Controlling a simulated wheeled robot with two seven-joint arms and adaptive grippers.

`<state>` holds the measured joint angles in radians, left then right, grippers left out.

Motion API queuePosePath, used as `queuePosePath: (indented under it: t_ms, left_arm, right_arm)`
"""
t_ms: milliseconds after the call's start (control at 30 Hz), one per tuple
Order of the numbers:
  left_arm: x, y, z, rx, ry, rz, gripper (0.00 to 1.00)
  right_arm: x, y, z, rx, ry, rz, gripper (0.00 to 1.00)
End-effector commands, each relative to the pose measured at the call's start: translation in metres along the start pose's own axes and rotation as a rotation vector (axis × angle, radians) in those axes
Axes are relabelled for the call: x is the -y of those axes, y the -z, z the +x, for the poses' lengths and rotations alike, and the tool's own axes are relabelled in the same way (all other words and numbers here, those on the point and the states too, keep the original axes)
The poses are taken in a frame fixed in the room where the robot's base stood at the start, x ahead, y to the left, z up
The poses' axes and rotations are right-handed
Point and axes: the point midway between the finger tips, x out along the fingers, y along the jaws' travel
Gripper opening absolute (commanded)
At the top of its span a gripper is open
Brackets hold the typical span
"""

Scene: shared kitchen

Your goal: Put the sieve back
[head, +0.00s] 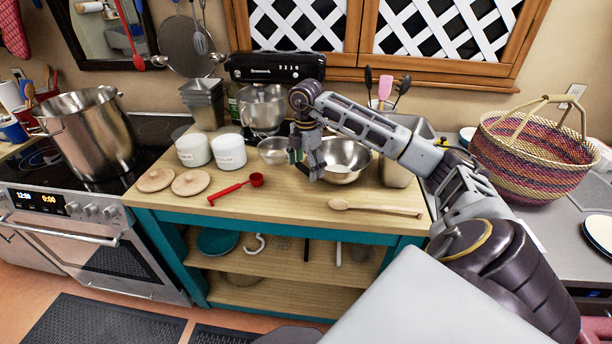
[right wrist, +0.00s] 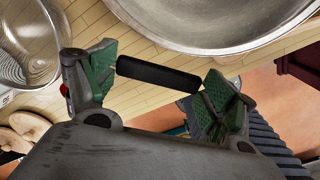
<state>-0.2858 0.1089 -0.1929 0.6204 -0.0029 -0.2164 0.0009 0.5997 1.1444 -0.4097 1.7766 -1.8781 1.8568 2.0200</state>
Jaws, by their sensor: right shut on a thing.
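The sieve (head: 272,150) appears to be the small round metal bowl on the island, left of my right gripper. Its see-through bowl shows at the upper left in the right wrist view (right wrist: 22,48). A black handle (right wrist: 155,74) runs between the green fingertips of my right gripper (right wrist: 158,88), in line with that bowl; the join is hidden behind a finger. In the head view my right gripper (head: 308,164) is low over the island, shut on this handle. I cannot tell whether the sieve touches the wooden top. My left gripper is out of view.
A steel mixing bowl (head: 345,162) stands close right of the gripper. Two white canisters (head: 211,150), a red measuring spoon (head: 235,187) and a wooden spoon (head: 375,208) are on the island. A round mesh screen (head: 183,45) and utensils hang on the back wall. The front edge is mostly free.

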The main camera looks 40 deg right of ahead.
Motion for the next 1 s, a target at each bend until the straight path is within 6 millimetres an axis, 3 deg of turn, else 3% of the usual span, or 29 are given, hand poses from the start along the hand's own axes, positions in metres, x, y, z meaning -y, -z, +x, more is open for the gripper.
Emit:
queuePosePath:
  t_ms: [400, 900, 933, 1000]
  left_arm:
    - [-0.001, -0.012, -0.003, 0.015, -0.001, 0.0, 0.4]
    - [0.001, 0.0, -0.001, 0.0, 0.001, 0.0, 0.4]
    - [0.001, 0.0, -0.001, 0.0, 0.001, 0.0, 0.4]
    - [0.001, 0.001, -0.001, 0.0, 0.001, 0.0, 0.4]
  right_arm:
    - [0.0, 0.0, 0.033, 0.0, 0.001, 0.0, 0.31]
    - [0.0, 0.0, 0.039, 0.0, -0.001, 0.0, 0.31]
    - [0.0, 0.0, 0.04, 0.0, 0.001, 0.0, 0.86]
    - [0.0, 0.0, 0.039, 0.0, 0.001, 0.0, 0.95]
